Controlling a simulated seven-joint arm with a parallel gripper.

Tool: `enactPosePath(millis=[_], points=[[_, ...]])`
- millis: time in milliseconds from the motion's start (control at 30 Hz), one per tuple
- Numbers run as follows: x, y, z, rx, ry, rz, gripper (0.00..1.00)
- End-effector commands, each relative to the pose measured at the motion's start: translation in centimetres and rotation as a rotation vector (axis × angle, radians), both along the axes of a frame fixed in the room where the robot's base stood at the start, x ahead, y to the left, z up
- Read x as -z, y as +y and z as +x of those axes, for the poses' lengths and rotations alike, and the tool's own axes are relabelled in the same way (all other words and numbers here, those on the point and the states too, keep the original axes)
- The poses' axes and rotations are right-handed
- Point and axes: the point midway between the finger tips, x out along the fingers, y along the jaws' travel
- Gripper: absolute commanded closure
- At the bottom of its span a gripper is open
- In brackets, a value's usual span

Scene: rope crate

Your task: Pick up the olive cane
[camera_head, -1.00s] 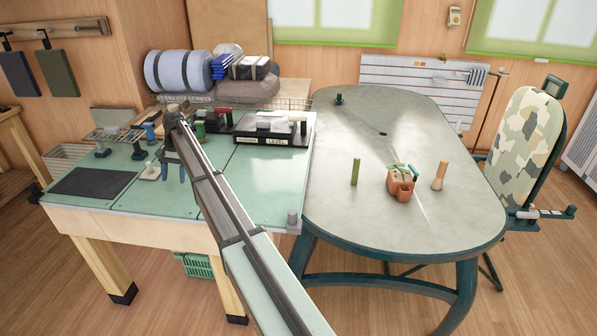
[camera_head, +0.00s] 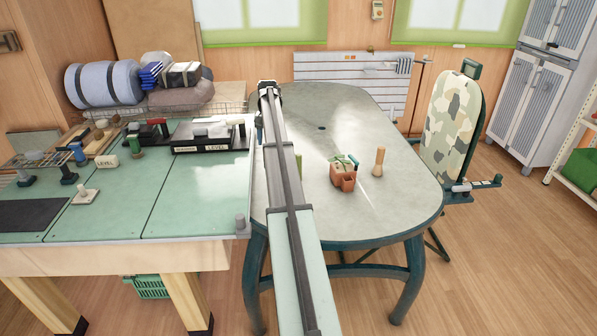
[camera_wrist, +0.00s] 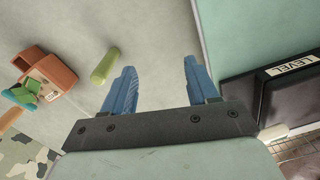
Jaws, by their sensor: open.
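The olive cane (camera_wrist: 104,66), a short plain green cylinder, is over the grey oval table (camera_wrist: 150,30) in the wrist view. In the head view only a sliver of the cane (camera_head: 299,162) shows, upright beside my arm, which hides the rest. My gripper (camera_wrist: 159,67) has two blue fingers spread apart with nothing between them. In the wrist view the cane is just left of the left finger, with a small gap. In the head view my gripper's end is above the table's left side, largely hidden by my arm.
A terracotta block-like holder (camera_head: 343,179) with green items stands right of the cane, and a tan wooden pestle-like piece (camera_head: 379,162) beyond it. The green-topped workbench (camera_head: 190,205) adjoins at left, with a black LEVEL-marked stand (camera_head: 205,139). The table's right side is clear.

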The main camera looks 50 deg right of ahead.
Motion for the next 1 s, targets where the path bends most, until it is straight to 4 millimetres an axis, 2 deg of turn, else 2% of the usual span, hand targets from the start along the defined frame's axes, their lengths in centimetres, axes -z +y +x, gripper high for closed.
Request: enactPosePath(millis=[33,100,200,300,433,567,1000], points=[[-0.3,-2.1,-2.0,0.019,0.003,-0.009,0.41],[-0.7,-4.3,-4.1,0.038,0.008,-0.019,0.41],[-1.0,-6.5,-6.5,0.055,0.013,-0.03,0.41],[-1.2,-7.8,-7.9,0.067,0.017,-0.037,0.41],[-1.0,-8.4,-8.6,0.071,0.019,-0.039,0.41],[0.1,-8.4,-8.6,0.071,0.02,-0.038,0.41],[6.8,-8.4,-8.5,0.071,0.02,-0.038,0.41]])
